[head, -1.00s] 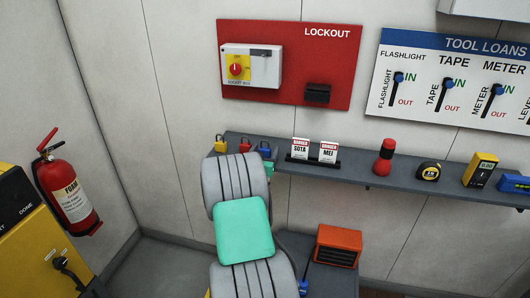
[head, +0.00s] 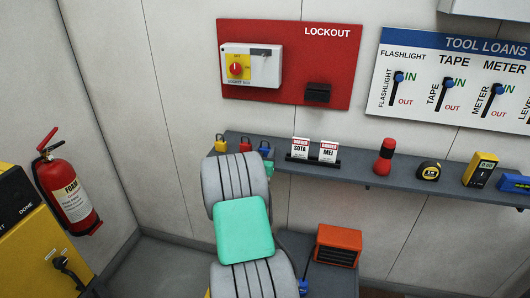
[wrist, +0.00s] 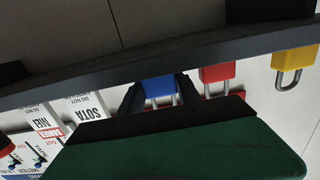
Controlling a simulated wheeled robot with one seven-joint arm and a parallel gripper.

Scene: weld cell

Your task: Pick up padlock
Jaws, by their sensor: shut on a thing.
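A blue padlock (wrist: 158,88) sits between the dark fingers of my gripper (wrist: 161,98) in the wrist view, its shackle partly showing. My gripper is shut on it, at the shelf edge. In the head view the blue padlock (head: 264,145) shows small at the shelf's left part, and my arm hides most of the gripper. A red padlock (head: 245,145) and a yellow padlock (head: 221,144) stand to its left. In the wrist view, which looks upside down, the red padlock (wrist: 217,73) and yellow padlock (wrist: 294,61) are to its right.
The grey shelf (head: 347,167) also holds danger tags (head: 314,150), a red-and-black flashlight (head: 384,157), a tape measure (head: 428,171) and a yellow meter (head: 480,170). A red lockout board (head: 290,90) hangs above. An orange box (head: 338,246) stands below, and a fire extinguisher (head: 68,190) is at left.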

